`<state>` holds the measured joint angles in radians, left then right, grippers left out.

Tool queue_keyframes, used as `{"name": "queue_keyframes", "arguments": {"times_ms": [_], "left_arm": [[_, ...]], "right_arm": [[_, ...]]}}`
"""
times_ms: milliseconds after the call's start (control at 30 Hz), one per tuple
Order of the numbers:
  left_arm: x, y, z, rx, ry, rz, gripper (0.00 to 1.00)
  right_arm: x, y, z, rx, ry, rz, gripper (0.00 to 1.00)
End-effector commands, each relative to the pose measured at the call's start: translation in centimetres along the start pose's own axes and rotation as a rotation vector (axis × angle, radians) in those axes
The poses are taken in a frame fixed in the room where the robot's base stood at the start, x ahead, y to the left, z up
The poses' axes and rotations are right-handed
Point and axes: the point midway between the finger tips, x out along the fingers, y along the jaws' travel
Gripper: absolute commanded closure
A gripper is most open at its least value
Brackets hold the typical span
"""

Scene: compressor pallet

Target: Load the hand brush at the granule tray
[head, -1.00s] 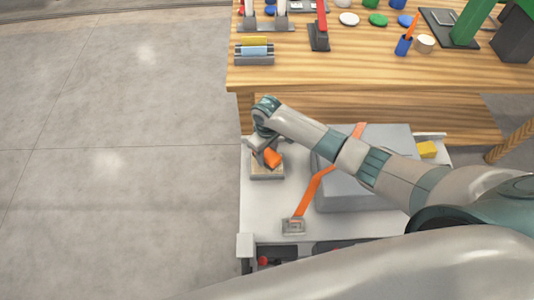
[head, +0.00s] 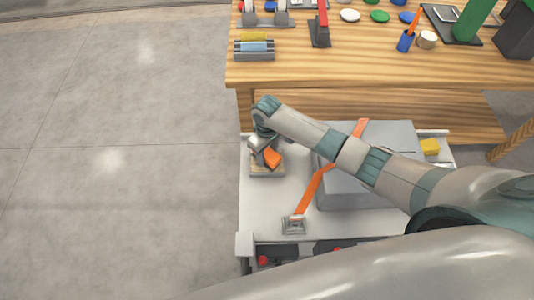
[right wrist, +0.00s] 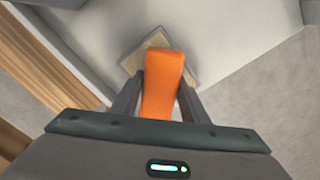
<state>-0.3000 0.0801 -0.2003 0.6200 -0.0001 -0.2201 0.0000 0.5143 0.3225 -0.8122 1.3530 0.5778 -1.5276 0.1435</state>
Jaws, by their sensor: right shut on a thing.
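The hand brush shows as an orange handle (head: 272,158) below my right wrist. In the right wrist view the orange handle (right wrist: 163,85) stands between the two dark fingers. My right gripper (head: 264,152) is shut on it. The granule tray (head: 262,174) is a small tan tray on the white pallet deck, beneath the brush. It also shows in the right wrist view (right wrist: 132,60), behind the brush. The bristles are hidden, so I cannot tell whether they touch the granules. My left gripper is not in view.
A grey block (head: 350,192) with an orange strap (head: 312,190) stands right of the tray, under my right arm. A yellow block (head: 429,147) lies at the deck's right. A wooden workbench (head: 350,72) with several items is behind. The floor at left is clear.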

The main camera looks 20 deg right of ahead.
Motion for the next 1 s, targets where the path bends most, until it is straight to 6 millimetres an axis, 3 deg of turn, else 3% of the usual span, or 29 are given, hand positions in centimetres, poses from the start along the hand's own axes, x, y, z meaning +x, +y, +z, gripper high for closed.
{"name": "queue_keyframes", "arguments": {"times_ms": [1000], "left_arm": [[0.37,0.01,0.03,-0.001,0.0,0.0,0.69]], "right_arm": [[0.81,0.0,-0.01,0.0,0.0,0.0,0.78]]}}
